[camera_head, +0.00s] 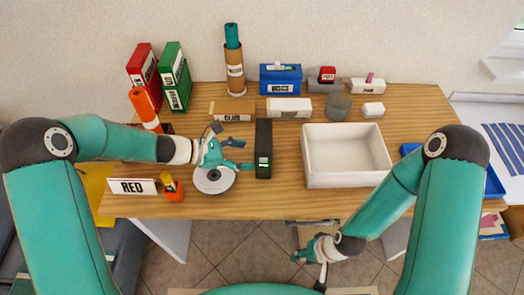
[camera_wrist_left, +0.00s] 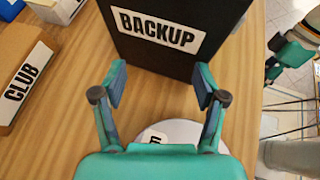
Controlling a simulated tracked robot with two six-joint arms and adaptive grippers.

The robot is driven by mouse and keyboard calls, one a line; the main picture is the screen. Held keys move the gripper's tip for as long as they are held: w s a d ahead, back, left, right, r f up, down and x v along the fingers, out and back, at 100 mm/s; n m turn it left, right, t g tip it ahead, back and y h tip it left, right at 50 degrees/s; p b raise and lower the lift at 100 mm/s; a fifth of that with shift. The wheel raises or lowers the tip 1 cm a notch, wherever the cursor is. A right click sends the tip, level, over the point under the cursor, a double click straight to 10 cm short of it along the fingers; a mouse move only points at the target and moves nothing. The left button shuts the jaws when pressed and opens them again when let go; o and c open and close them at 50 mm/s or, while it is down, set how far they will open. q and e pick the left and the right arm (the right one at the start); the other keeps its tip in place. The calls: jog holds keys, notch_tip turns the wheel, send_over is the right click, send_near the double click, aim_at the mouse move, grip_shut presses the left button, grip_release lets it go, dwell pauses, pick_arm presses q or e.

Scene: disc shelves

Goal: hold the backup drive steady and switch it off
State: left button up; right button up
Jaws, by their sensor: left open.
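The backup drive (camera_head: 263,135) is a black upright box on the table with a small green light at its front end. In the left wrist view its side with a white BACKUP label (camera_wrist_left: 158,29) faces my left gripper. My left gripper (camera_head: 244,156) is open just left of the drive, above a white disc (camera_head: 214,181). In the left wrist view its fingers (camera_wrist_left: 161,80) are spread with nothing between them, apart from the drive. My right gripper (camera_head: 308,270) is low, in front of the table's front edge, with its fingers apart and empty.
A white open bin (camera_head: 347,180) stands right of the drive. A box labelled CLUB (camera_head: 232,112) and a white box (camera_head: 289,107) lie behind. A RED sign (camera_head: 132,187) and an orange item (camera_head: 175,193) stand at front left. Bare table lies between drive and bin.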

pick_arm(q)
jog(key=b+x, duration=0.2)
jog(key=x, duration=0.2)
jog(key=shift+s+f, duration=0.1)
jog(key=shift+b+x, duration=0.4)
jog(key=shift+x, duration=0.4)
grip_shut()
jog(key=c, duration=1.3)
grip_release()
jog(key=o, duration=1.5)
